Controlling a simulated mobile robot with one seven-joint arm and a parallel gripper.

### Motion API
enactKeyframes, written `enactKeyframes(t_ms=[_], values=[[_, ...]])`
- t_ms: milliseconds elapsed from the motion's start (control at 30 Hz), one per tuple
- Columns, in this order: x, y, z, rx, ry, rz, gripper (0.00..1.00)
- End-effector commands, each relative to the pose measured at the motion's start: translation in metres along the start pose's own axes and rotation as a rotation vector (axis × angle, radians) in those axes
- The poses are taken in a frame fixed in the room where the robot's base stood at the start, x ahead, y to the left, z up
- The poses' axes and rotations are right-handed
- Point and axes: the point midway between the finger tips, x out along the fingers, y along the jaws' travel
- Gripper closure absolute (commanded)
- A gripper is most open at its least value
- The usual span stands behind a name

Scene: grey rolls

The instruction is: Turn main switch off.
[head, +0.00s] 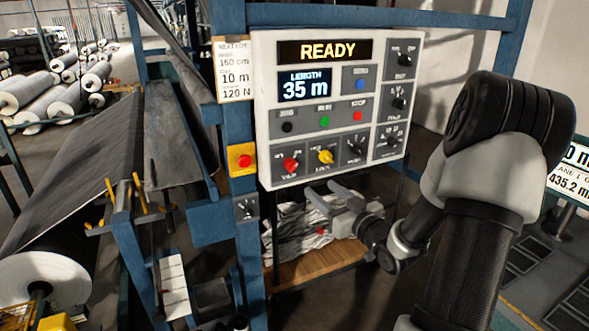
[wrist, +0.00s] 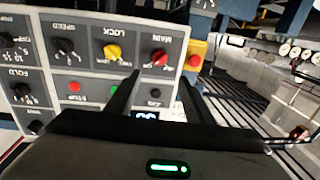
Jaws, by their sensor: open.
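The main switch (head: 290,163) is a red rotary knob at the lower left of the white control panel (head: 262,110). In the wrist view, which shows the panel upside down, the red knob (wrist: 159,58) sits by the label MAIN. Its exact pointer position is too small to read. My gripper (head: 321,187) is open and empty, just below the panel's lower edge and right of the red knob in the head view. In the wrist view the fingertips (wrist: 159,77) lie either side of the knob in the picture, apart from it.
A yellow lock knob (head: 326,156) is right of the main switch. Black selector knobs line the panel's right side. A red button on a yellow box (head: 243,160) is mounted on the blue post to the left. The display (head: 323,51) reads READY.

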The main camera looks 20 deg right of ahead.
Motion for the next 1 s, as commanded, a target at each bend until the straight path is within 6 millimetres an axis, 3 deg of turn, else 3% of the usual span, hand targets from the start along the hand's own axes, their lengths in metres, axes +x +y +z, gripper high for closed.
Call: enactKeyframes(t_ms=[400, 600, 800, 1000], values=[[0.093, -0.001, -0.002, 0.000, 0.001, -0.002, 0.52], [0.128, -0.001, -0.001, -0.002, 0.000, -0.001, 0.52], [0.145, 0.000, -0.001, -0.002, -0.001, 0.001, 0.52], [0.148, 0.000, 0.000, -0.002, -0.001, 0.001, 0.52]])
